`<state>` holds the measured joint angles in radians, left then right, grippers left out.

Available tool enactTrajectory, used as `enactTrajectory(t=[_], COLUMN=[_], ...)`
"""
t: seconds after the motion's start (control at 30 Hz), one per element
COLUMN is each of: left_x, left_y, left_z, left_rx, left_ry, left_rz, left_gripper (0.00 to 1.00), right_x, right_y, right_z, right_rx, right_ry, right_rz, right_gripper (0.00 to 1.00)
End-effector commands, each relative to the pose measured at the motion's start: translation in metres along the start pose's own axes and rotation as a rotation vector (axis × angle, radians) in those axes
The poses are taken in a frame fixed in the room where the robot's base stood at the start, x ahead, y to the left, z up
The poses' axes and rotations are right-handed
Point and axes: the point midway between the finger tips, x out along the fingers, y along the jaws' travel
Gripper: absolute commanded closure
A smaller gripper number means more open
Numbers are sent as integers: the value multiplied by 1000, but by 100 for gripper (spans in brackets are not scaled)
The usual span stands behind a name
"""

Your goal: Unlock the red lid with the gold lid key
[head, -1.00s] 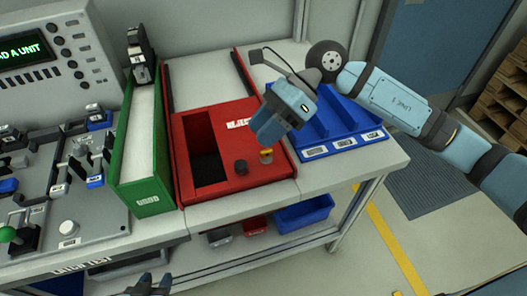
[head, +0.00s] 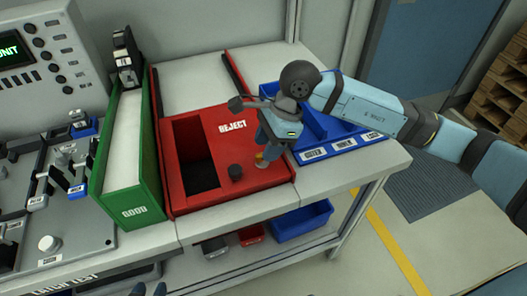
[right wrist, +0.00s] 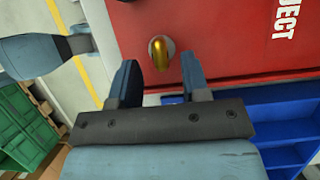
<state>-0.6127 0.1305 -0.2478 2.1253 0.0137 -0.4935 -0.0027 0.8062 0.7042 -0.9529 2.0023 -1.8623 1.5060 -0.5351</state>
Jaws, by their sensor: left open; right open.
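The red lid (head: 228,130) marked REJECT covers part of the red box. The gold lid key (head: 262,159) stands in the lid near its front right corner, partly hidden by my right gripper (head: 270,156) in the head view. In the right wrist view the key (right wrist: 159,52) stands in a round silver lock, just beyond and between the two open fingers (right wrist: 159,74), with a gap on both sides. My right gripper is open and holds nothing. Only the dark fingertips of my left gripper (head: 149,290) show at the bottom edge of the head view, apart and empty.
The blue sorting bin (head: 345,145) is close on the right. The green GOOD chute (head: 130,212) stands on the left. The bench's front edge lies just before the red box.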

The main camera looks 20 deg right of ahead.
Motion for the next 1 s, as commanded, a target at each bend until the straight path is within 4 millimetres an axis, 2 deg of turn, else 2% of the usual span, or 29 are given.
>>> enactTrajectory(t=[0.03,0.2,0.53,0.57,0.73,1.0], left_x=[0,1,1,1,1,1], left_y=[0,0,0,0,0,0], left_z=[1,1,1,1,1,2], left_rx=[0,1,1,1,1,1], left_ry=[0,0,0,0,0,1], left_rz=[0,0,1,1,1,1], left_gripper=[57,57,57,57,57,57], right_x=[8,22,26,26,26,26], right_y=[0,0,0,0,0,0], right_z=[0,0,0,0,0,0], right_rx=[0,1,0,0,1,13], right_ry=[-1,0,0,0,0,0], right_rz=[3,2,1,1,1,-5], right_gripper=[57,57,57,62,100,100])
